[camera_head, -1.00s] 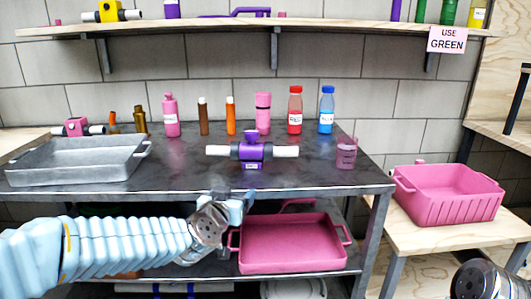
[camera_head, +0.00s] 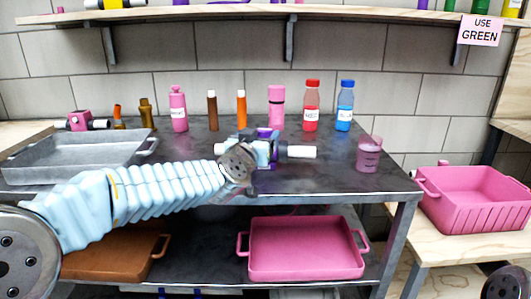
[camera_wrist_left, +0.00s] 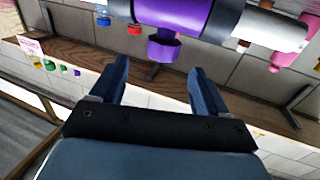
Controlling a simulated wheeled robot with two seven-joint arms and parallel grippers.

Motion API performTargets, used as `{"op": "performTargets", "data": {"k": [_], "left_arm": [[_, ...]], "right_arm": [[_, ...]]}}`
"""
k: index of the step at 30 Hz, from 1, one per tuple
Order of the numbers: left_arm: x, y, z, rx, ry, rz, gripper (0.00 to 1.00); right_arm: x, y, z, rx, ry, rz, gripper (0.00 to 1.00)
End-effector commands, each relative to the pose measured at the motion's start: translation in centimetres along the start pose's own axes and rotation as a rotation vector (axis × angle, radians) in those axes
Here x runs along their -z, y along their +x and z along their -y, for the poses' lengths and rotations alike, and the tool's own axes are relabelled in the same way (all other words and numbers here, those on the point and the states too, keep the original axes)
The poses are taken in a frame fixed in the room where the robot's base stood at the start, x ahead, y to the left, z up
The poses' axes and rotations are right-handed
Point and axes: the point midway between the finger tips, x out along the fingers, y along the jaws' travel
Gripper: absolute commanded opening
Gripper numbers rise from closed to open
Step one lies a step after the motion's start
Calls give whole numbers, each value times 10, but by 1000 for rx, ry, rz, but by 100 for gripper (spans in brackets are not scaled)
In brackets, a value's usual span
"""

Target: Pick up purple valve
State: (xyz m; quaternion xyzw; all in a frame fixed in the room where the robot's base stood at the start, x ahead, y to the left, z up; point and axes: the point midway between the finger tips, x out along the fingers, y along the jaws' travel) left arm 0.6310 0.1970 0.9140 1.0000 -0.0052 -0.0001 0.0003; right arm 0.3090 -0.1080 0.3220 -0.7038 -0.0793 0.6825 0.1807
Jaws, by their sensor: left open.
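The purple valve (camera_head: 265,133) sits on the dark metal table top, with a white pipe end (camera_head: 302,152) sticking out to the right. My left gripper (camera_head: 258,150) is in front of it and hides most of its body. In the left wrist view the purple valve (camera_wrist_left: 175,12) lies across the top, beyond the fingertips, with a purple knob-like part hanging toward the gap. The left gripper (camera_wrist_left: 158,80) is open there, with nothing between its fingers. My right gripper does not show.
A grey tray (camera_head: 20,170) stands left on the table. Several bottles, including a red one (camera_head: 311,108) and a blue one (camera_head: 345,108), line the back. A pink cup (camera_head: 369,155) is at right. A pink tray (camera_head: 305,277) lies on the lower shelf; a pink crate (camera_head: 480,215) is on the right.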

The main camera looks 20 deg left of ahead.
Motion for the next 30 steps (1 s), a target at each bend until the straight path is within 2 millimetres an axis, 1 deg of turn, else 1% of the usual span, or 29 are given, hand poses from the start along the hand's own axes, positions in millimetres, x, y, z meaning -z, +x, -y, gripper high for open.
{"op": "performTargets", "data": {"k": [5, 9, 13, 16, 21, 22, 23, 30], "left_arm": [[-2, 15, 1, 1, 2, 1, 75], [-6, 38, 2, 1, 2, 2, 75], [-5, 55, 2, 0, 1, 1, 75], [-5, 60, 2, -1, 1, 0, 75], [-5, 60, 2, -1, 1, 0, 75], [-5, 60, 2, -1, 1, 0, 74], [-5, 60, 2, -1, 1, 0, 69], [-5, 60, 2, -1, 1, 0, 32]], "right_arm": [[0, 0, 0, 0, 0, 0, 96], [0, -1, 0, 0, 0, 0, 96], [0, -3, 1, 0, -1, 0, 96], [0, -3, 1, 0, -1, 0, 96], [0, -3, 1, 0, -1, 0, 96], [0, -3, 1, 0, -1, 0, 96], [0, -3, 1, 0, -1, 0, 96], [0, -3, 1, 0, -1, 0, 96]]}}
